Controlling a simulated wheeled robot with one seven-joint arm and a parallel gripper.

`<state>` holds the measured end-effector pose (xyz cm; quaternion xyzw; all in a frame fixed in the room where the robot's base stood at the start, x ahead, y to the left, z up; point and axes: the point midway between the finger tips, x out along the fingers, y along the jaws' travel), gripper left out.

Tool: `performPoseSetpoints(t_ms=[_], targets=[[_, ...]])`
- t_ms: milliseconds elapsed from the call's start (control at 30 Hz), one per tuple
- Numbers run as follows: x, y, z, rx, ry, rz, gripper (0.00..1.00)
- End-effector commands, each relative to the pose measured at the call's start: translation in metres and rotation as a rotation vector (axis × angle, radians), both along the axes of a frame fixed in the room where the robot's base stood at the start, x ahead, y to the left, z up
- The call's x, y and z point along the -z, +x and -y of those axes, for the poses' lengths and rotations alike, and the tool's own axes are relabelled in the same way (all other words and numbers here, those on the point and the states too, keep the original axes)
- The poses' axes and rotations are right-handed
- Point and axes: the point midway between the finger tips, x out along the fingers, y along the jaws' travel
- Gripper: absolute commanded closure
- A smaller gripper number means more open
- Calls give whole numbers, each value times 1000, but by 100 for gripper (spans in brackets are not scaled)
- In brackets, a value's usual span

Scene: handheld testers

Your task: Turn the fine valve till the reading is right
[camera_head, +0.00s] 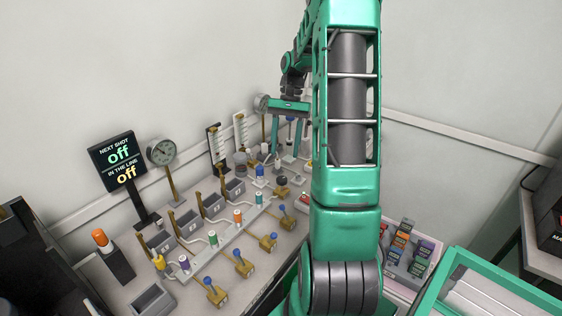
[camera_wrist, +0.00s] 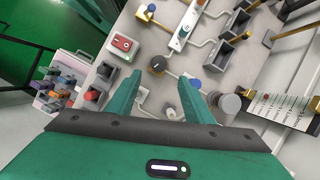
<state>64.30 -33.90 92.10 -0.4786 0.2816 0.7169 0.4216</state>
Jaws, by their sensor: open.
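My gripper (camera_head: 286,154) hangs over the far end of the bench, its green fingers apart and empty. In the wrist view the open fingers (camera_wrist: 160,85) point at the bench. A dark round knob on a brass body (camera_wrist: 158,64) shows just beyond the fingertips; it also shows in the head view (camera_head: 282,180). A small white fitting (camera_wrist: 170,113) lies between the fingers. I cannot tell which knob is the fine valve. A round dial gauge (camera_head: 161,152) stands at the back; its reading is too small to tell. A black display (camera_head: 112,160) reads "NEXT SHOT off, IN THE LINE off".
A red switch box (camera_wrist: 122,45) and a grey cylinder (camera_wrist: 226,103) flank the fingers. Blue-handled brass valves (camera_head: 243,263) line the bench front. Upright scales (camera_head: 216,146) stand behind. A rack of coloured blocks (camera_head: 405,245) is right of my arm.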

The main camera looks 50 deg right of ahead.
Motion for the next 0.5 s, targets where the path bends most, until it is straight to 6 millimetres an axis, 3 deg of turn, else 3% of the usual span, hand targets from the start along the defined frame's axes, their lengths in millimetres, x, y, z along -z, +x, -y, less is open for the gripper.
performPoseSetpoints(t_ms=[200,500], targets=[[-17,4,6,0,0,0,53],[-19,4,7,0,0,0,53]])
